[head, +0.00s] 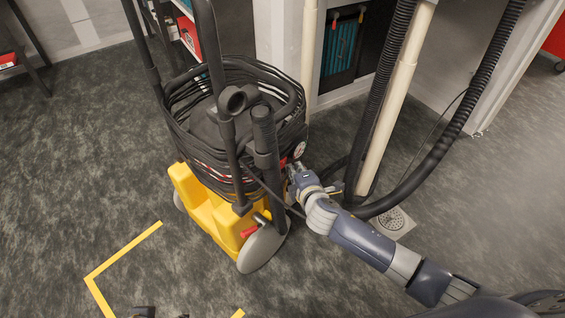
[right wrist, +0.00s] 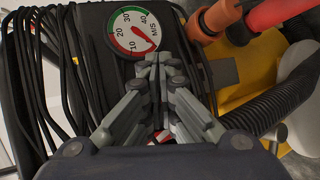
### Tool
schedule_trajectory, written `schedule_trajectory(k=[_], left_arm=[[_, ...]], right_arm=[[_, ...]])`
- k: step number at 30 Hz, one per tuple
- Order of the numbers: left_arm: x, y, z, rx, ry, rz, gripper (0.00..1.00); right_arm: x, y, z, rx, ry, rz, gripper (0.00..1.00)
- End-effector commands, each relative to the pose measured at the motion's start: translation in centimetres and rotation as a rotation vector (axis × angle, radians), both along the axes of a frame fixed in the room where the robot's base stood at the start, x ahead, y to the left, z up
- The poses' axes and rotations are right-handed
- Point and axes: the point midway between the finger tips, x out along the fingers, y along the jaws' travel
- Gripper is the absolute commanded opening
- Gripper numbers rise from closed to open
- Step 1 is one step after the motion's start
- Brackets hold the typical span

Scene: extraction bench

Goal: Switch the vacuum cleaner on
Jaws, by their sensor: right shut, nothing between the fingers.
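The vacuum cleaner (head: 205,207) stands upright on the floor, with a yellow wheeled base and black cable coiled around its dark body. A round dial gauge (head: 299,149) sits on its right side; in the right wrist view the gauge (right wrist: 134,31) has a white, red and green face. My right gripper (head: 293,172) reaches this side from the right. In the right wrist view its fingertips (right wrist: 158,62) are together and empty, just below the gauge; I cannot tell whether they touch the body. I cannot make out a switch; the fingers cover part of the panel.
A dark hose (head: 455,137) and a pale pipe (head: 385,125) rise close to my right arm. A floor drain (head: 392,220) lies below them. Orange and red tube ends (right wrist: 285,10) and a ribbed hose (right wrist: 275,104) are right of the fingers.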

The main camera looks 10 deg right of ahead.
Motion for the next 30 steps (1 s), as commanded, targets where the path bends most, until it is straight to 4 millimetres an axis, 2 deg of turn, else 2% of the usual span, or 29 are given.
schedule_trajectory(k=[21, 30], left_arm=[[0.04, -0.02, 0.30, 0.000, -0.001, 0.000, 0.57], [0.01, 0.01, -0.25, 0.001, 0.008, 0.000, 0.57]], right_arm=[[0.68, 0.49, 0.26, 0.001, -0.002, 0.001, 0.00], [1.06, 0.81, 0.48, 0.003, -0.006, 0.002, 0.00]])
